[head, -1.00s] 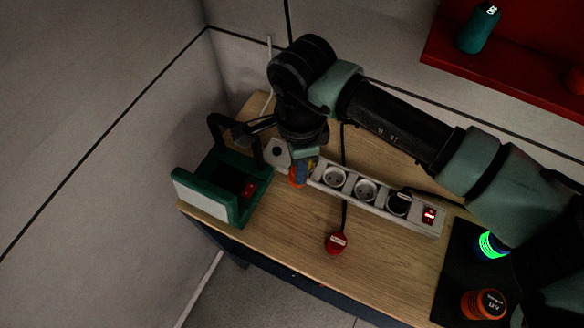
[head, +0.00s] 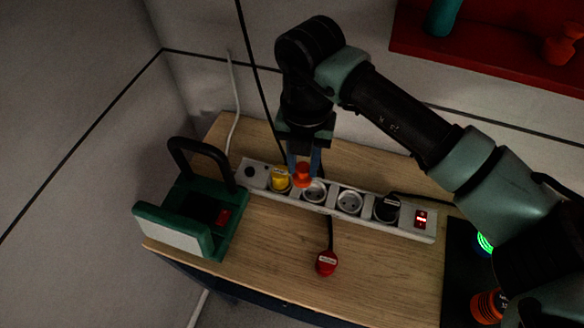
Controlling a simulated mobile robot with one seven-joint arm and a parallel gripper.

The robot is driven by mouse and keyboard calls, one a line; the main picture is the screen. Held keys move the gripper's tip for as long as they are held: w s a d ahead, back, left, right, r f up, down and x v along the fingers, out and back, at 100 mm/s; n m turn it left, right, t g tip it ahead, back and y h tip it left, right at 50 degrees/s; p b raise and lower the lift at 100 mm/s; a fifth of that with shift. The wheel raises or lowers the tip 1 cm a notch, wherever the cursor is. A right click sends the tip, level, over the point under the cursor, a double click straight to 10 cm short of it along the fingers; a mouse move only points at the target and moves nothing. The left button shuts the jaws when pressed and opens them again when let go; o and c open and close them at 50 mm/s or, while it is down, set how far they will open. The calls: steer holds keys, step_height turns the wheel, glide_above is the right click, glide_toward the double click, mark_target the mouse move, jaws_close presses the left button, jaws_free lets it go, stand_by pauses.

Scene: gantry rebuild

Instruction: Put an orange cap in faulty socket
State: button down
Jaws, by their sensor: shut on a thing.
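My gripper (head: 302,166) points down over the white power strip (head: 428,233). Its blue fingertips are shut on a small orange cap (head: 302,176). The cap is just above the strip, between a yellow piece (head: 280,179) and an open round socket (head: 315,191); I cannot tell if it touches the strip. The yellow piece sits on the strip's left part. Another open socket (head: 350,202) lies further right, then a black plug (head: 387,208) in the strip and a lit red switch (head: 421,219). No visible mark shows which socket is faulty.
A green open carrier (head: 228,238) with a black handle stands at the left. A red plug (head: 327,262) on a black cable lies in front of the strip. A black mat (head: 460,255) with an orange device (head: 488,306) is at the right. A red shelf (head: 480,55) hangs behind.

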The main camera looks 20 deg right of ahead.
steer(key=m, duration=0.1)
steer(key=d+m, duration=0.1)
steer(key=m, duration=0.2)
steer(key=shift+d+f+b, duration=0.2)
steer(key=shift+f+b, duration=0.1)
steer(key=shift+b, duration=0.1)
steer(key=shift+d+f+m+b, duration=0.25)
steer(key=shift+f+m+b, duration=0.6)
steer(key=shift+f+m, duration=0.15)
steer(key=shift+d+f+m+b, duration=0.25)
steer(key=shift+f+m+b, duration=0.6)
steer(key=shift+f+m, duration=0.1)
steer(key=shift+d+f+m+b, duration=0.25)
steer(key=shift+f+m+b, duration=0.6)
steer(key=shift+f+m, duration=0.15)
steer(key=shift+f+b, duration=0.45)
steer(key=shift+f, duration=0.2)
steer(key=c, duration=0.9)
jaws_free()
steer(key=shift+r, duration=0.15)
step_height(320, 180, up, 11)
steer(key=p, duration=0.7)
steer(key=shift+p, duration=0.4)
